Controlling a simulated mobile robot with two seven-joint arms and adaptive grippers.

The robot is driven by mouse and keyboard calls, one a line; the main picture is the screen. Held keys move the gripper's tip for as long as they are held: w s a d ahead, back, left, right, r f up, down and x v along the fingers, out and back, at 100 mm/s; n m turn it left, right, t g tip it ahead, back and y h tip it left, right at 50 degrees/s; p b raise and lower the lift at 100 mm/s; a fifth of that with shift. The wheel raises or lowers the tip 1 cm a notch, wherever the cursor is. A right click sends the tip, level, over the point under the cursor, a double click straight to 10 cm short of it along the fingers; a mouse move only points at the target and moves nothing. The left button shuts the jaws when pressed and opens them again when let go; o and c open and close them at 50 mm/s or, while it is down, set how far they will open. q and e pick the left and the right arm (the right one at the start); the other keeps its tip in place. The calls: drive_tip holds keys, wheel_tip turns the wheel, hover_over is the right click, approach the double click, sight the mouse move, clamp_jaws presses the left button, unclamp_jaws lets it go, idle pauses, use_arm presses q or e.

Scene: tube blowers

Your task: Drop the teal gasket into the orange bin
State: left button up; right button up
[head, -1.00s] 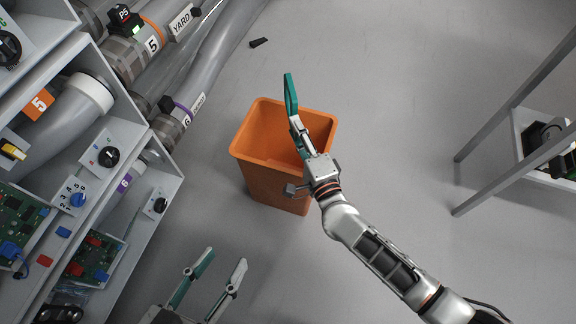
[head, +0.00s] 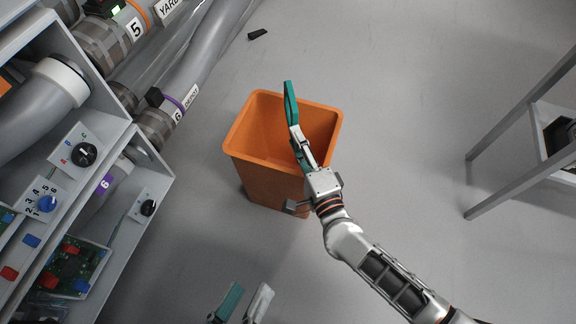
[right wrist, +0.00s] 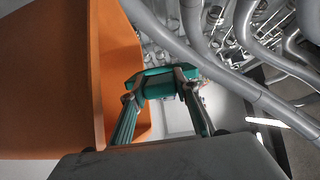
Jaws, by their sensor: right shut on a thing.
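The teal gasket (head: 290,101) is held edge-on by my right gripper (head: 295,133) over the orange bin. In the head view its far end overlaps the bin's back rim. In the right wrist view the gasket (right wrist: 158,83) sits between the two fingertips, which are shut on it. The orange bin (head: 262,181) stands upright on the floor, and its wall (right wrist: 92,75) fills the left of the right wrist view. My right gripper and arm hide part of its opening. My left gripper (head: 243,300) is open and empty at the bottom edge of the head view.
A grey cabinet (head: 160,178) with knobs and circuit boards stands at the left. Large grey tubes (head: 205,75) run behind it. A grey metal-legged stand (head: 500,188) is at the right. A small black piece (head: 257,34) lies on the floor. Floor around the bin is clear.

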drive_tip(key=o, duration=1.2)
drive_tip(key=shift+o, duration=0.2)
use_arm(q)
drive_tip(key=shift+r, duration=0.1)
use_arm(e)
drive_tip(key=r+p, duration=0.6)
drive_tip(key=r, duration=0.1)
drive_tip(key=shift+w+r, duration=0.2)
drive_tip(key=shift+r, duration=0.1)
use_arm(q)
drive_tip(key=w+r+m+t+p, duration=0.1)
drive_tip(key=w+r+t+p, duration=0.1)
drive_tip(key=r, duration=1)
drive_tip(key=w+r+t+h+p, duration=0.1)
drive_tip(key=w+r+t+p, duration=0.1)
drive_tip(key=r, duration=1)
drive_tip(key=shift+w+m+t+h+p, duration=0.35)
drive_tip(key=shift+w+p, duration=0.4)
drive_tip(key=shift+p, duration=0.5)
use_arm(e)
drive_tip(key=w+r+t, duration=0.1)
drive_tip(key=w+r, duration=0.1)
drive_tip(key=r, duration=0.9)
drive_tip(key=w+r+n+t+y, duration=0.1)
drive_tip(key=w+r, duration=0.1)
drive_tip(key=r, duration=0.9)
drive_tip(key=shift+w+r+t, duration=0.3)
drive_tip(key=shift+w+r, duration=0.05)
drive_tip(key=shift+w, duration=0.05)
